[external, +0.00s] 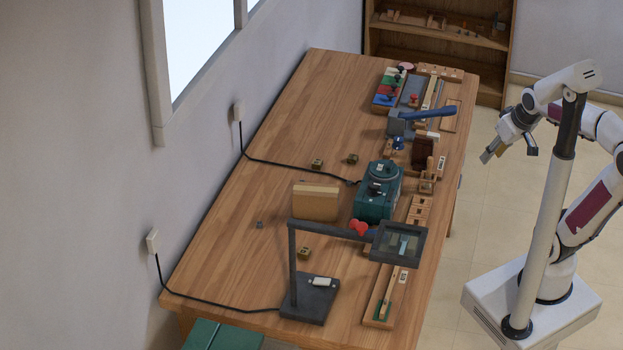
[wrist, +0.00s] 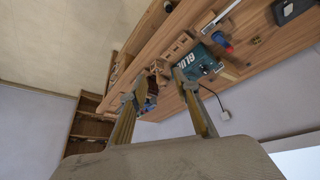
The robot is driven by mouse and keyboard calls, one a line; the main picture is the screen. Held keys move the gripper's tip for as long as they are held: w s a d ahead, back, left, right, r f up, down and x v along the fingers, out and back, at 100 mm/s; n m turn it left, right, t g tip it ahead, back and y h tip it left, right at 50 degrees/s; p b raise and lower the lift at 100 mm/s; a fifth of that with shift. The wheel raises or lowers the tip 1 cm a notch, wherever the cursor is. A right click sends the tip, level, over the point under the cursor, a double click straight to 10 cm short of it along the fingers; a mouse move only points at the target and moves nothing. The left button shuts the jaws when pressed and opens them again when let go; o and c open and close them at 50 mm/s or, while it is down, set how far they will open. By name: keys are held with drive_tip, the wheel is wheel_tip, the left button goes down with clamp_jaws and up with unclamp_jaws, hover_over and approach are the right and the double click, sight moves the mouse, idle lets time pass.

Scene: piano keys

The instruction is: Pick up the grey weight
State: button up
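A small grey piece (external: 259,224), possibly the grey weight, lies on the wooden table left of the tan block; it is too small to make out clearly. Small dark brass-coloured pieces sit at the table's middle (external: 317,163), close to its right (external: 353,158), and behind the lamp stand (external: 304,253). My gripper (external: 509,154) hangs in the air off the table's right side, with its fingers apart and nothing between them. In the wrist view my gripper (wrist: 154,88) is also spread and empty. I cannot make out the grey weight in that view.
On the table (external: 240,190) stand a tan block (external: 316,203), a green glue machine (external: 376,196), and a dark stand with a framed magnifier (external: 311,298). Wooden fixtures line the right edge. Black cords run from the wall. The table's left side is mostly clear.

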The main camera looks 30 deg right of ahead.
drive_tip(key=w+a+f+n+y, duration=0.1)
drive_tip(key=w+a, duration=0.2)
drive_tip(key=w, duration=0.7)
drive_tip(key=w+a+f+n, duration=0.15)
drive_tip(key=w+a, duration=0.25)
drive_tip(key=w, duration=0.7)
drive_tip(key=w+a+f+n, duration=0.1)
drive_tip(key=w+a+f, duration=0.2)
drive_tip(key=w+f, duration=0.2)
drive_tip(key=w+a+f+n+g, duration=0.1)
drive_tip(key=w+a+f, duration=0.2)
drive_tip(key=w+f, duration=0.2)
drive_tip(key=w+a+f+n+y, duration=0.1)
drive_tip(key=w+a+f, duration=0.2)
drive_tip(key=w+f, duration=0.2)
drive_tip(key=shift+w+f, duration=0.2)
drive_tip(key=shift+w, duration=0.6)
drive_tip(key=shift+w+a+f, duration=0.15)
drive_tip(key=shift+w+f, duration=0.15)
drive_tip(key=shift+f, duration=0.25)
drive_tip(key=shift+g, duration=0.3)
hover_over(348, 183)
drive_tip(key=s+d, duration=0.1)
drive_tip(key=d, duration=0.1)
drive_tip(key=shift+s+a+f, duration=0.1)
drive_tip(key=shift+f, duration=1.5)
drive_tip(key=shift+s+a+f, duration=0.1)
drive_tip(key=shift+f, duration=1.45)
drive_tip(key=shift+f, duration=0.1)
